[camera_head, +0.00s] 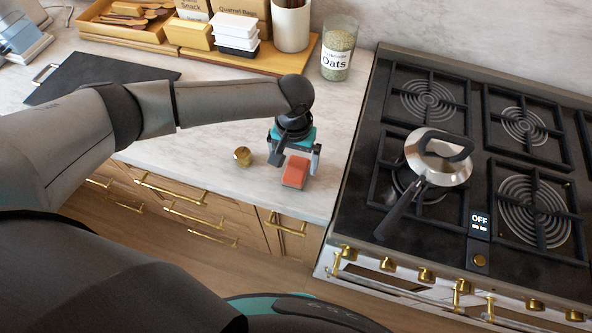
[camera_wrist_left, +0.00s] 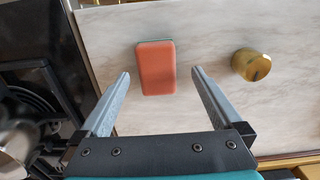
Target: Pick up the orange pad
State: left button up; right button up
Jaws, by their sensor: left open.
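The orange pad (camera_head: 295,171) lies flat on the white marble counter near its front edge, left of the stove. In the left wrist view the orange pad (camera_wrist_left: 156,67) is ahead of the fingertips, roughly midway between their lines. My left gripper (camera_head: 296,160) is open and empty, just above and behind the pad in the head view. My right gripper is not in view.
A small brass pot (camera_head: 243,156) stands left of the pad; it also shows in the wrist view (camera_wrist_left: 251,64). An oats jar (camera_head: 338,48) and a wooden tray (camera_head: 265,64) stand behind.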

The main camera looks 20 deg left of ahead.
aim_at(296, 168)
pick_arm(q)
jog(key=shift+d+f, duration=0.2)
jog(key=shift+f, duration=1.65)
jog(key=shift+c, duration=0.4)
jog(key=c, duration=1.3)
